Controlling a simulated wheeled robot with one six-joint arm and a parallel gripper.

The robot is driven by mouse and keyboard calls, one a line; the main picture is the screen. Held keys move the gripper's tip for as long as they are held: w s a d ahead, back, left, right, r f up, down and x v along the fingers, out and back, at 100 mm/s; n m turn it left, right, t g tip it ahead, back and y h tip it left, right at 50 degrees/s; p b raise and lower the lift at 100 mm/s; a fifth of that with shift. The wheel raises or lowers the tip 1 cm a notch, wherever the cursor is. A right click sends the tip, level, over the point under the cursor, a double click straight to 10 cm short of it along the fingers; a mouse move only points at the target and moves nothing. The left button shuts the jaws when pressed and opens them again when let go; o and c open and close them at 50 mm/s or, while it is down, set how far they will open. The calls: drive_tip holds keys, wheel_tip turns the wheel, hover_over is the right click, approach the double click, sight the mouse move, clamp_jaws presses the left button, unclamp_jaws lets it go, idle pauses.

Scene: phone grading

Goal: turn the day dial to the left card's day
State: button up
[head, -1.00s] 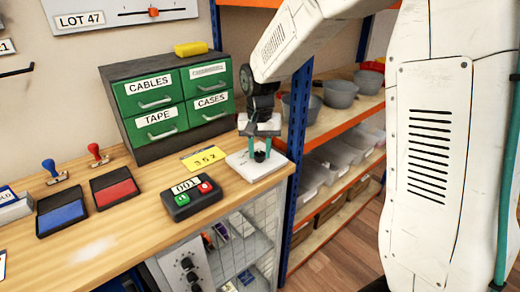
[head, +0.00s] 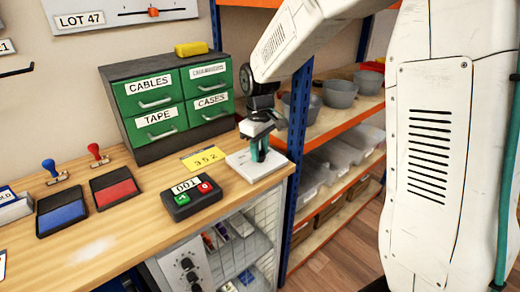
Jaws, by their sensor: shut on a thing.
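A white square plate (head: 244,168) lies on the right end of the wooden desk. My gripper (head: 258,155) points down over it, its teal fingers shut on the dark day dial on the plate. The fingers hide nearly all of the dial, and no day marks on it can be read. No card with a readable day name is in view.
A black device (head: 191,198) with green and red buttons stands in front of the yellow card. A green drawer cabinet (head: 172,100) stands behind. Red (head: 117,189) and blue (head: 62,214) ink pads are at left. Shelves with bins (head: 340,94) stand to the right.

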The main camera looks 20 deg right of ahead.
sight(260, 154)
drive_tip(key=shift+w+n, duration=0.1)
drive_tip(key=shift+n, duration=1.2)
drive_tip(key=o, duration=1)
drive_tip(key=shift+c, duration=0.2)
drive_tip(key=shift+r, duration=0.15)
wheel_tip(260, 154, up, 8)
drive_tip(key=shift+f, duration=0.2)
